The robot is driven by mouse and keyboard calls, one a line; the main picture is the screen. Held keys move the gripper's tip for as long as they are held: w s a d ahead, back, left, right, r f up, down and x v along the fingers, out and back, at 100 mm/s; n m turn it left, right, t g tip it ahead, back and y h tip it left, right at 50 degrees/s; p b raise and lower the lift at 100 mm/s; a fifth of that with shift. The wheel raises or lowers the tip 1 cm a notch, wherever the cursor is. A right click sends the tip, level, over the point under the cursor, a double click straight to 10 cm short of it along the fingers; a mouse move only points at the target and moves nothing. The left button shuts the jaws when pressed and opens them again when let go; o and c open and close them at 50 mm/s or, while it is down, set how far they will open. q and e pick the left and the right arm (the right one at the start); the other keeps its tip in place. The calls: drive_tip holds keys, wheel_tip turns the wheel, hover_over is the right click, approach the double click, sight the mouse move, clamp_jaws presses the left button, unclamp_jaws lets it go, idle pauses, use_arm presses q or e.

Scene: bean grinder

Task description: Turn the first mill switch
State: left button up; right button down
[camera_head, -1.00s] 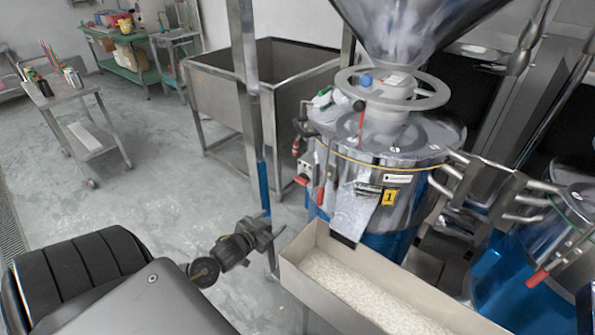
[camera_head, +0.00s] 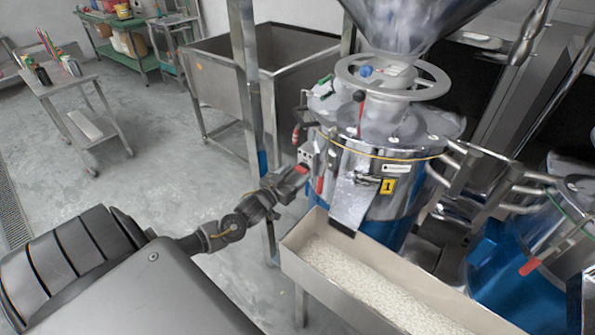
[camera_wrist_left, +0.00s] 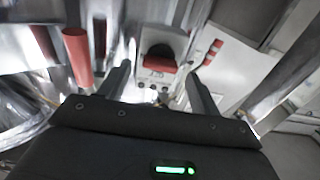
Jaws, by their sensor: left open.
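The first mill (camera_head: 375,190) is a steel drum with a blue base and a yellow "1" label. Its switch (camera_head: 302,168) is a red knob on a small grey box on the mill's left side. In the left wrist view the red and black switch (camera_wrist_left: 160,62) is ahead, between the two fingers and a little beyond their tips. My left gripper (camera_head: 296,178) is open and close to the switch box; in the left wrist view its fingers (camera_wrist_left: 158,75) are spread apart with nothing between them. I cannot tell whether a fingertip touches the box. My right gripper is not in view.
A trough of pale grains (camera_head: 370,285) stands in front of the mill, just right of my left arm. A steel post (camera_head: 250,90) rises behind the gripper. A red handle (camera_wrist_left: 77,55) is left of the switch. A second mill (camera_head: 530,240) stands at right.

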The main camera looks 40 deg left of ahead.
use_arm(q)
drive_tip(key=shift+w, duration=0.95)
drive_tip(key=c, duration=1)
